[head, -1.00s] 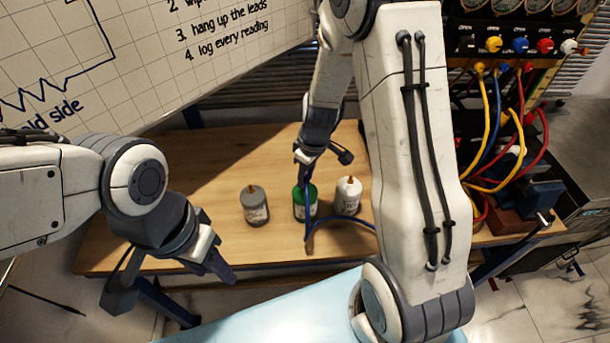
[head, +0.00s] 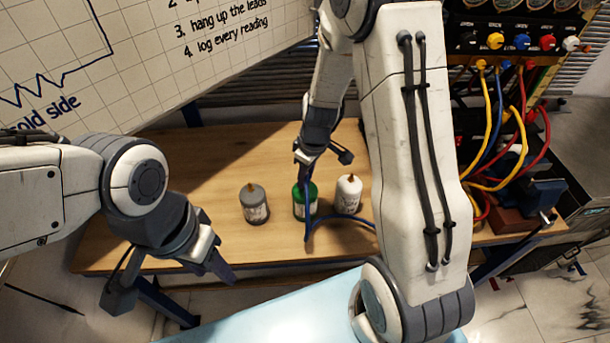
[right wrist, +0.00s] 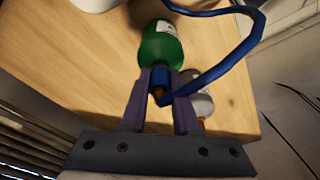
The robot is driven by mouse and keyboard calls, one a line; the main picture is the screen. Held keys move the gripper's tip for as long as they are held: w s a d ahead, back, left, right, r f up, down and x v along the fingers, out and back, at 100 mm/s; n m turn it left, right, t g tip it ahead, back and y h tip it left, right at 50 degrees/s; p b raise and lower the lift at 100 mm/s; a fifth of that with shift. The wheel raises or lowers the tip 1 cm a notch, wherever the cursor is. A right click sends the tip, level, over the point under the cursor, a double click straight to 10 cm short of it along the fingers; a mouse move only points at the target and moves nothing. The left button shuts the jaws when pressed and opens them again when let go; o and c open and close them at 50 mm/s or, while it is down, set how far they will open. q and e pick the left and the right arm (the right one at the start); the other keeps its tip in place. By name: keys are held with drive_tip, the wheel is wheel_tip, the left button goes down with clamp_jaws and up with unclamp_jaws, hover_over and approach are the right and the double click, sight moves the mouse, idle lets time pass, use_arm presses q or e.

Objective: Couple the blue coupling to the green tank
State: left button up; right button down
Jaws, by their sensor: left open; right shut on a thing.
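The green tank (head: 306,205) stands upright on the wooden bench, between a grey tank and a white tank. My right gripper (head: 303,172) is over its top, pointing down. In the right wrist view, my right gripper (right wrist: 160,82) is shut on the blue coupling (right wrist: 161,77), at the top end of the green tank (right wrist: 160,50). The coupling lines up closely with the tank's top; I cannot tell whether it is seated. A blue hose (right wrist: 233,62) loops away from it. My left gripper (head: 216,262) is open and empty, in front of the bench.
The grey tank (head: 255,208) stands left of the green one, the white tank (head: 347,196) right. The bench (head: 165,222) is clear at left. A panel with yellow, blue and red leads (head: 490,120) stands at right. A whiteboard (head: 170,60) is behind. My right arm hides the bench's middle right.

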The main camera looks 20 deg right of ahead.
drive_tip(key=shift+c, duration=1.3)
unclamp_jaws()
